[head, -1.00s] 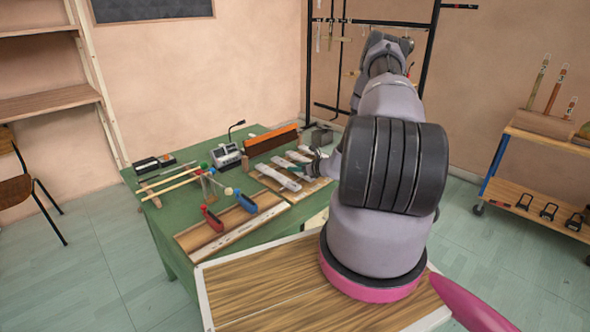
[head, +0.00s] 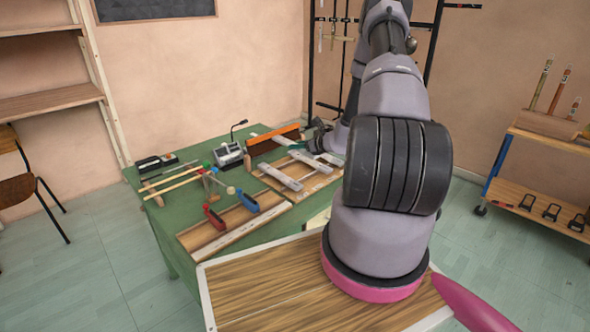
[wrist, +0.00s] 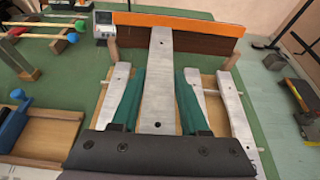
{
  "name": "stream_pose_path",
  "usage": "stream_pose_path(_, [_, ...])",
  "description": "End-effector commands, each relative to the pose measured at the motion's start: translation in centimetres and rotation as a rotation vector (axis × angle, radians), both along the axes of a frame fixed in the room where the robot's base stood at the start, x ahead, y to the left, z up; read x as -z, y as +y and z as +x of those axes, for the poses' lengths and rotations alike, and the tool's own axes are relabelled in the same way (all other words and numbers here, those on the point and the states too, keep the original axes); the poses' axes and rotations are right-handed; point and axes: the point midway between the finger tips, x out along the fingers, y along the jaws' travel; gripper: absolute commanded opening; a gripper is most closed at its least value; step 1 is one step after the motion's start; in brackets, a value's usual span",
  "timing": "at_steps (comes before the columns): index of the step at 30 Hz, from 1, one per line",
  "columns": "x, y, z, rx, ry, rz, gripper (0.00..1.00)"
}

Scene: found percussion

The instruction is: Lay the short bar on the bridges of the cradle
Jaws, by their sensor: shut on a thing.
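My gripper (wrist: 160,72) is shut on a pale metal bar (wrist: 161,95), its two teal fingers on either side. The bar has a hole toward each end and points away from me, its far end in front of an orange-topped box. I take it for the short bar. Below is a wooden frame that looks like the cradle (head: 298,188). Other pale bars lie at the left (wrist: 115,95) and right (wrist: 240,125) of the held one. I cannot tell whether the held bar touches the bridges. In the head view my gripper (head: 316,143) is partly hidden by my arm.
The orange-and-brown box (head: 272,140) stands close behind the frame. A grey device (head: 229,155) with a thin microphone is left of it.

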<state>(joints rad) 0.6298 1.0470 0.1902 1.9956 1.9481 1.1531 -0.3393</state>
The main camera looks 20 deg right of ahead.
Motion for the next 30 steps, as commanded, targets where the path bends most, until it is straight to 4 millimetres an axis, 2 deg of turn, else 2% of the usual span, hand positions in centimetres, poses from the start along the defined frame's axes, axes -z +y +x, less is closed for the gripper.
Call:
stream_pose_path(2, [0.3,0.0,0.0,0.0,0.0,0.001,0.0])
stream_pose_path(9, [4.5,0.0,0.0,0.001,0.001,0.003,0.0])
stream_pose_path(17, [6.7,0.0,0.0,0.001,0.001,0.002,0.0])
stream_pose_path(22, [9.2,0.1,0.0,0.0,0.0,0.001,0.0])
stream_pose_path(30, [9.6,0.0,0.1,0.001,-0.002,-0.001,0.0])
